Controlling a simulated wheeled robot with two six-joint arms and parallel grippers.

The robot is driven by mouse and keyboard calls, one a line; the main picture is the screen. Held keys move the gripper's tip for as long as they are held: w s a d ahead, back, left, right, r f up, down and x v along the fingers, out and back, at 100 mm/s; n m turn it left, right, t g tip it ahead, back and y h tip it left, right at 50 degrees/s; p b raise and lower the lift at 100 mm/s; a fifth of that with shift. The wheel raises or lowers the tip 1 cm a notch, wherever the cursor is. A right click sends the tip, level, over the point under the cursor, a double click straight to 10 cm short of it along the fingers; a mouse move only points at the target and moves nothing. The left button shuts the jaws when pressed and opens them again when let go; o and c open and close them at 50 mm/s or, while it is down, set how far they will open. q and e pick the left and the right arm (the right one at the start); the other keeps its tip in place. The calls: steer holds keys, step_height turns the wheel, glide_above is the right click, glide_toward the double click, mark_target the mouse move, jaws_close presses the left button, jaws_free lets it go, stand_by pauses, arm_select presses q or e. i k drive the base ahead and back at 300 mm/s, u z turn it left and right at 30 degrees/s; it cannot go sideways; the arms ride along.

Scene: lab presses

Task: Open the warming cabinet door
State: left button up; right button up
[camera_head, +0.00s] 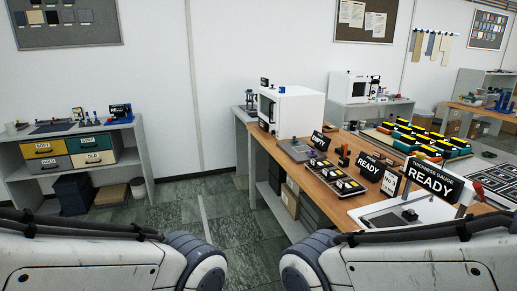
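A white box-shaped cabinet (300,112) stands on the far left end of the wooden-topped bench. It looks like the warming cabinet. Its front faces left and shows a dark door panel (266,108), seen at a steep angle; the door appears shut. I cannot make out its handle clearly. My two white arms come in at the lower left and lower right, well short of the cabinet. Both of my grippers are outside the picture.
The wooden bench (258,133) carries several READY signs (369,167) and devices. A second white box (348,88) stands on a grey table behind. A grey shelf unit (139,149) with drawers stands at left. The floor (218,207) between shelf and bench is clear.

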mark_target(275, 124)
steer(key=u, duration=0.05)
steer(key=i, duration=2.05)
steer(key=u, duration=0.25)
steer(key=i, duration=1.85)
steer(key=u, duration=0.15)
